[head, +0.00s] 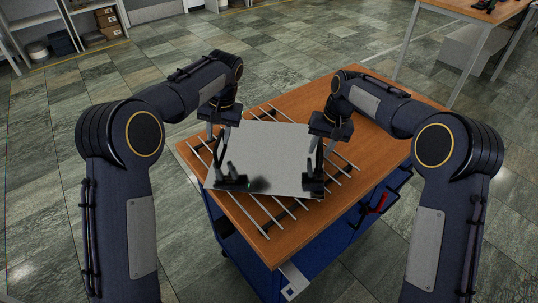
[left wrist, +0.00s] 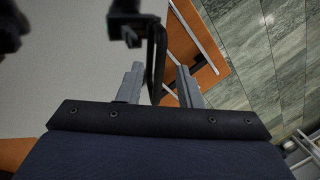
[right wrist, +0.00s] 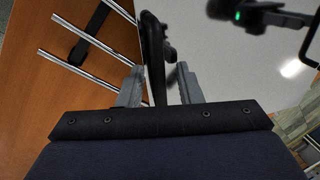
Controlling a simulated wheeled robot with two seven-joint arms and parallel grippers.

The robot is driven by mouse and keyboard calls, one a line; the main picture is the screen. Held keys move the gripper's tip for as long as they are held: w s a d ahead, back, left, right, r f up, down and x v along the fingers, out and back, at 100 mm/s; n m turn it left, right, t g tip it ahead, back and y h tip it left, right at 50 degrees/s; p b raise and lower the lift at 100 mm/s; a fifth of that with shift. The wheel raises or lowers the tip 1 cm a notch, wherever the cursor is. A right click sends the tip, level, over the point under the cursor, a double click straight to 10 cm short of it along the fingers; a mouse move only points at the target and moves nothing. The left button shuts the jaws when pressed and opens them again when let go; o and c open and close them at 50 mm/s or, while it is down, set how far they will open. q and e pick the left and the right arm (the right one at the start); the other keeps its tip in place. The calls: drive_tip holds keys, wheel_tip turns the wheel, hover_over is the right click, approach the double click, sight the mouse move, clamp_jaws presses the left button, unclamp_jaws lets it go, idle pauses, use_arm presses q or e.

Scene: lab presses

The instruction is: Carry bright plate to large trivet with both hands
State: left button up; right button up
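The bright plate (head: 268,150) is a pale flat square with a black upright handle at each side. It lies over the large trivet (head: 263,222), whose metal rods stick out past its edges; whether it touches the rods everywhere is hidden. My left gripper (head: 217,134) is at the left handle (left wrist: 158,55); its fingers (left wrist: 160,85) stand apart on both sides of it, with gaps. My right gripper (head: 321,138) is at the right handle (right wrist: 153,55); its fingers (right wrist: 158,85) are also spread around it, the left one close to it.
The trivet is on a wooden-topped blue cart (head: 385,150). The cart top is bare to the right of the trivet. A red-handled item (head: 376,205) hangs on the cart's side. Shelves (head: 60,30) stand at the back left and another table (head: 480,12) at the back right.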

drive_tip(key=shift+r, duration=0.1)
use_arm(q)
wheel_tip(320, 180, up, 8)
drive_tip(key=d, duration=0.1)
drive_tip(key=shift+d, duration=0.3)
use_arm(e)
wheel_tip(320, 180, up, 12)
drive_tip(key=d, duration=0.2)
drive_tip(key=shift+d+f, duration=0.2)
